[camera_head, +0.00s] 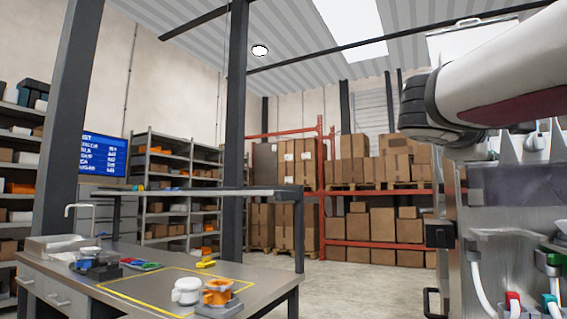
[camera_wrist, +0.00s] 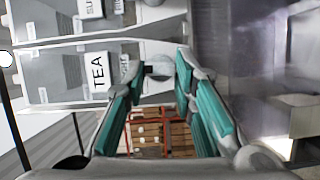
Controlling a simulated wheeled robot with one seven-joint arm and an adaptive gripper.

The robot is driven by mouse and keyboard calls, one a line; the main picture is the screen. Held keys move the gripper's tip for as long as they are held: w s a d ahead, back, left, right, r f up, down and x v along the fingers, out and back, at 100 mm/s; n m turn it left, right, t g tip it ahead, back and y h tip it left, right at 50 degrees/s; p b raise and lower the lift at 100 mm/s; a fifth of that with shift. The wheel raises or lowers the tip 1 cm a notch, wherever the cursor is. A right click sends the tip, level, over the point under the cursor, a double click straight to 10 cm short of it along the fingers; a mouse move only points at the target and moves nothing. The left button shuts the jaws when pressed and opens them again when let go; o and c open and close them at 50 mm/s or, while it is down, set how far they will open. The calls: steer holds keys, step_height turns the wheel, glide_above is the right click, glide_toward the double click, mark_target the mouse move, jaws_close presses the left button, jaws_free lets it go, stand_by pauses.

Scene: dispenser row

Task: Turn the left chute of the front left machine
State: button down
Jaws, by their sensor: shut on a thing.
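The knob sits on a grey machine front beside a white label reading TEA (camera_wrist: 98,72). I cannot tell from this close view how far the knob is turned. In the head view the metal machine (camera_head: 500,215) stands at the right, and my arm covers its upper part. My fingertips are hidden there.
White, red-tipped and green-tipped spouts (camera_head: 513,302) hang low on the machine. A workbench (camera_head: 130,290) with orange and white parts stands at the left. A dark post (camera_head: 235,130) rises behind it. Racks with boxes (camera_head: 380,225) fill the back; the floor between is clear.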

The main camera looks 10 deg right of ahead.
steer(key=shift+n+b, duration=0.3)
steer(key=shift+n, duration=0.2)
steer(key=c, duration=1.3)
jaws_free()
steer(key=shift+f, duration=0.1)
